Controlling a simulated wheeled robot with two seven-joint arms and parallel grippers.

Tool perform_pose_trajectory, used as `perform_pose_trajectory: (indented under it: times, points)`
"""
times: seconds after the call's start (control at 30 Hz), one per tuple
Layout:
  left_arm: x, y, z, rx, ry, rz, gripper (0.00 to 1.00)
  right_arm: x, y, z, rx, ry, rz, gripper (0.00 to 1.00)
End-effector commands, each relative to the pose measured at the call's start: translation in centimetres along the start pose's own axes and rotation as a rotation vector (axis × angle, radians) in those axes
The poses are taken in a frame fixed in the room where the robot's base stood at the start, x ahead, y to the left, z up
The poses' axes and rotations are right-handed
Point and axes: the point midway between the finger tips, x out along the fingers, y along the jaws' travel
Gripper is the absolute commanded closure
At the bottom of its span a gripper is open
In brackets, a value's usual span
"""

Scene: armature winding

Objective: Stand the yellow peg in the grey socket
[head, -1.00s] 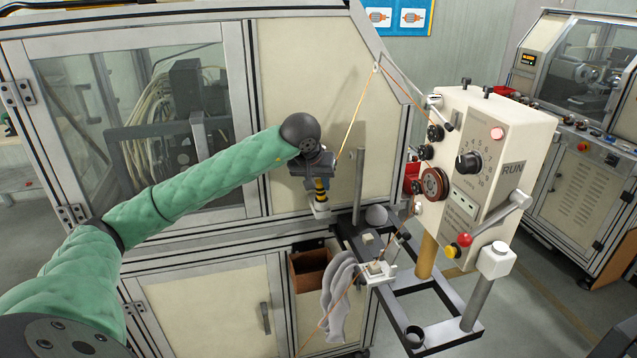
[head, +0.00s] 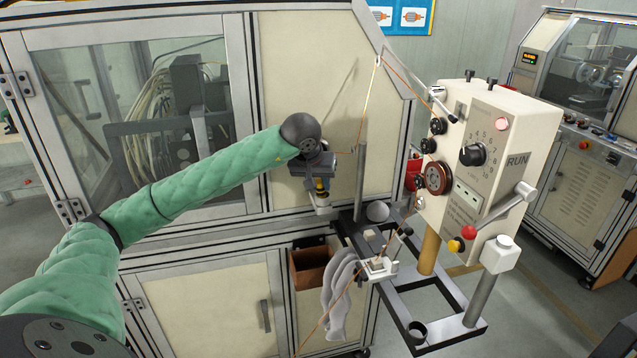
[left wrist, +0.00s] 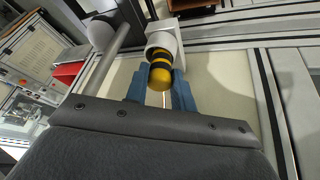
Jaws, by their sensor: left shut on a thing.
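The yellow peg (head: 320,185), banded with black, stands in a white holder (head: 322,203) at the front of the cabinet. My left gripper (head: 320,181) has come down over its top from above and is shut on it. In the left wrist view the peg (left wrist: 159,72) is between the blue fingers, with the white holder (left wrist: 166,40) around its far end. The gripper hides part of the peg in the head view. A dark grey round cup (head: 417,332), which looks like the grey socket, is on the front of the stand frame. My right gripper is not in view.
A control box (head: 490,165) with knobs and a lever stands right of the gripper. A grey post (head: 360,170) rises close beside it. An orange wire (head: 402,75) runs overhead. A brown bin (head: 312,267) and grey cloth (head: 338,292) hang below.

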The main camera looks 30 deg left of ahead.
Motion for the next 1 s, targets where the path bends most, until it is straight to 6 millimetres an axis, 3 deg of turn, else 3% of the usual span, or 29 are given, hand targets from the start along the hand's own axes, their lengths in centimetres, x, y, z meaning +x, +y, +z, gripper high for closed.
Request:
perform_pose_trajectory:
  times: [0.27, 0.3, 0.4, 0.77, 1.0]
  points:
    - [0.5, -0.1, 0.2, 0.000, -0.001, -0.001, 0.93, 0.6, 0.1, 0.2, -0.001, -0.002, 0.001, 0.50]
    - [0.5, -0.1, 0.2, 0.000, -0.001, -0.001, 0.67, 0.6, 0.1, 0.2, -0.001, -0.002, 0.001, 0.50]
    - [0.5, -0.1, 0.3, 0.000, -0.001, -0.001, 0.50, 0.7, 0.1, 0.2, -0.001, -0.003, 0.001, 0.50]
    - [0.1, -0.1, 0.2, 0.000, 0.000, -0.001, 0.50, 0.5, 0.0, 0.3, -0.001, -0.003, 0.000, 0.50]
    - [-2.6, -0.8, -0.5, -0.006, 0.003, -0.004, 0.50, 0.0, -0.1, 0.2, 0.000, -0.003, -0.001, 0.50]
